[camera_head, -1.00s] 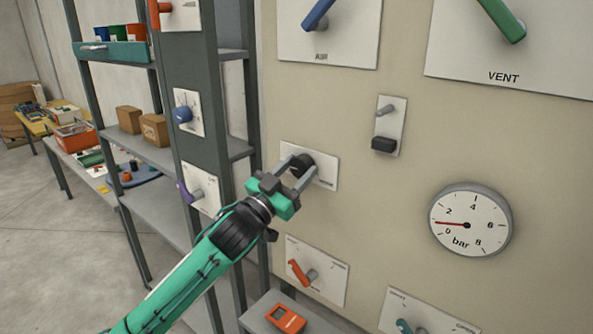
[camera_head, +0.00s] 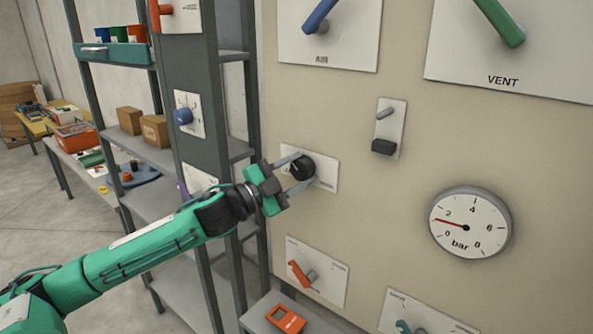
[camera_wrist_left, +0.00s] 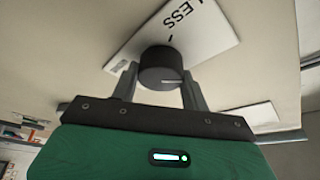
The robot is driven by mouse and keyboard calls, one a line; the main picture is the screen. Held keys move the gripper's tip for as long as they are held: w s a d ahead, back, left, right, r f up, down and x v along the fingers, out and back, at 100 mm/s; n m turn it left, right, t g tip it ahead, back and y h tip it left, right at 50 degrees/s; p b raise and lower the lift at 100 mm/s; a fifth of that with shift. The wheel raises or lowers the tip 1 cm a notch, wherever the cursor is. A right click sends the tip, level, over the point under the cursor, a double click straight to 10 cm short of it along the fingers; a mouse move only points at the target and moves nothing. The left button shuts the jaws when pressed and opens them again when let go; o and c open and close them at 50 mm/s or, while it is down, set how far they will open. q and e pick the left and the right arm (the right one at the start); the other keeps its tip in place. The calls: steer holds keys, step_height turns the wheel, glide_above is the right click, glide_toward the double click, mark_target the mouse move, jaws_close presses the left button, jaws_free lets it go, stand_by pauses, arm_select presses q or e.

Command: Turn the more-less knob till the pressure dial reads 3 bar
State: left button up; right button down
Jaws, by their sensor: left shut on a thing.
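The more-less knob (camera_head: 302,167) is a round black knob on a white plate (camera_head: 325,174) on the beige panel. My left gripper (camera_head: 298,172) is shut on it, with one finger on each side. The wrist view also shows the knob (camera_wrist_left: 161,68) between the two grey fingers, with "LESS" printed on the plate behind it. The rest of the lettering is hidden or too small to read. The pressure dial (camera_head: 470,222), marked in bar, hangs at the right. Its red needle points between 0 and 2, near 1. My right gripper is not in view.
An orange lever (camera_head: 302,274) sits below the knob, and a black-ended switch (camera_head: 384,146) is up to its right. A blue AIR lever (camera_head: 320,15) and a green VENT lever (camera_head: 500,22) are above. A shelf rack (camera_head: 150,205) stands left of the panel.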

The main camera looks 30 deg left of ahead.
arm_select(q)
steer(key=m+g+p, duration=0.1)
steer(key=m, duration=0.2)
steer(key=shift+r+h, duration=0.1)
steer(key=shift+h, duration=0.2)
steer(key=shift+m+g, duration=0.4)
steer(key=shift+m, duration=0.3)
steer(key=o, duration=1)
